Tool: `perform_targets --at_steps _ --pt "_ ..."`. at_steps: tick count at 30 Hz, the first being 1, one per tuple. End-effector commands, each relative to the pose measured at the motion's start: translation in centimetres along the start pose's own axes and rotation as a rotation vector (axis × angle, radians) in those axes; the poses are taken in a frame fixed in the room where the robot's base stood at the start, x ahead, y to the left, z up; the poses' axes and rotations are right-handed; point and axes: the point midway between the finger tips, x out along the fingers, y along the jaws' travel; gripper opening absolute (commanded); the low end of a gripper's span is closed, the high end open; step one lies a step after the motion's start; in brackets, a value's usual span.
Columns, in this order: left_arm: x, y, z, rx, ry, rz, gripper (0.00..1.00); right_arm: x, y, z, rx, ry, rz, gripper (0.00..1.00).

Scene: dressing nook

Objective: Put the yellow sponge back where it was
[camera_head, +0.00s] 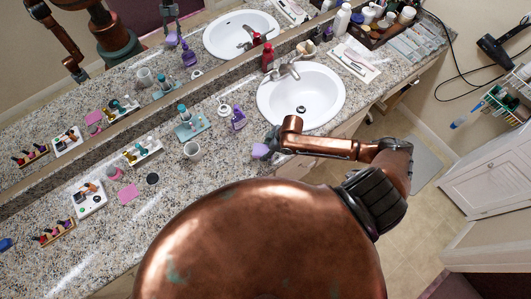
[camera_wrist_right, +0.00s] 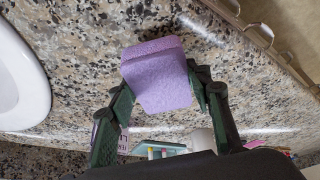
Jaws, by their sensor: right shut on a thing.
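No yellow sponge shows in either view; the sponge in my right gripper looks purple. My right gripper (camera_head: 271,145) is shut on this purple sponge (camera_head: 260,151), over the counter to the left of the sink. In the right wrist view the sponge (camera_wrist_right: 160,85) sits between the two fingers of the gripper (camera_wrist_right: 165,88), its broad face toward the camera. The counter (camera_head: 222,172) is speckled granite. A gap between sponge and counter is hard to judge. My left gripper does not show directly.
The white sink (camera_head: 318,97) lies beyond my right arm. A purple bottle (camera_head: 238,119), a white cup (camera_head: 193,151), a teal tray (camera_head: 190,131) and a pink flat square (camera_head: 128,194) stand nearby. The mirror repeats the counter. Bare counter lies at the front left.

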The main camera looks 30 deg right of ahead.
Motion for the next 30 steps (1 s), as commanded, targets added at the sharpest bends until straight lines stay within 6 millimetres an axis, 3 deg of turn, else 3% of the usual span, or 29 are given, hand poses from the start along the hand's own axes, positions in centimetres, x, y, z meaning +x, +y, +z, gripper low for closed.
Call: perform_targets --at_steps 6,18,19,26,30 --pt "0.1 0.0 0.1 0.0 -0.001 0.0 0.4 2.7 0.1 1.1 0.001 -0.001 -0.001 0.23" --pt "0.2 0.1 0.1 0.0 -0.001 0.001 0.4 3.2 0.1 1.4 0.0 -0.001 0.0 0.23" --pt "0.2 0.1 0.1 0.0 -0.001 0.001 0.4 3.2 0.2 1.4 0.0 -0.001 0.0 0.46" --pt "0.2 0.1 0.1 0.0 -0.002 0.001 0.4 3.2 0.2 1.3 0.0 -0.001 0.0 0.62" --pt "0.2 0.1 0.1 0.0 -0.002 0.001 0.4 3.2 0.2 1.3 0.0 -0.001 0.0 0.63"
